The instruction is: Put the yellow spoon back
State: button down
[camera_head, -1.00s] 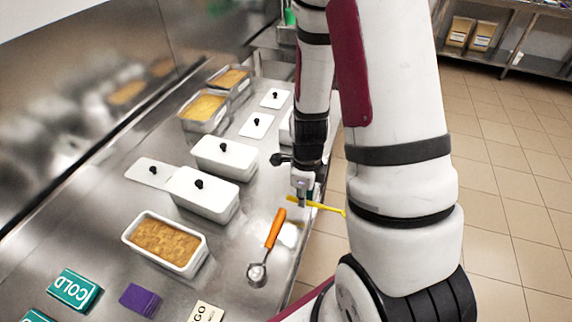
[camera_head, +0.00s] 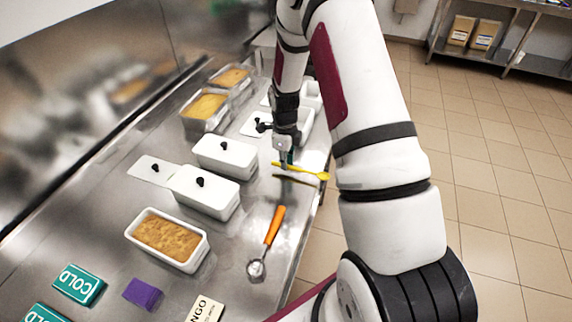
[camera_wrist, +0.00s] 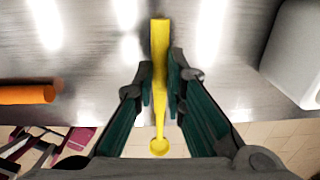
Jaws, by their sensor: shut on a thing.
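The yellow spoon (camera_head: 312,174) is held by my gripper (camera_head: 287,164), which is shut on its handle. In the head view the spoon lies about level above the steel counter, near its right edge, with its small round end toward the floor side. A dark shadow lies below it on the counter. In the wrist view the yellow spoon (camera_wrist: 159,80) runs between the two green-padded fingers of my gripper (camera_wrist: 160,90), with its bowl toward the bottom of the picture.
An orange-handled scoop (camera_head: 274,226) lies on the counter nearer the camera. Lidded white tubs (camera_head: 205,192) stand to the left, and an open tub of tan food (camera_head: 167,240) stands nearer. Cold packs (camera_head: 80,284) and a purple block (camera_head: 142,293) lie at front left.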

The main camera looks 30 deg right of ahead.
jog(key=shift+f, duration=0.95)
jog(key=shift+f, duration=0.2)
jog(key=c, duration=1.6)
grip_release()
jog(key=shift+c, duration=0.2)
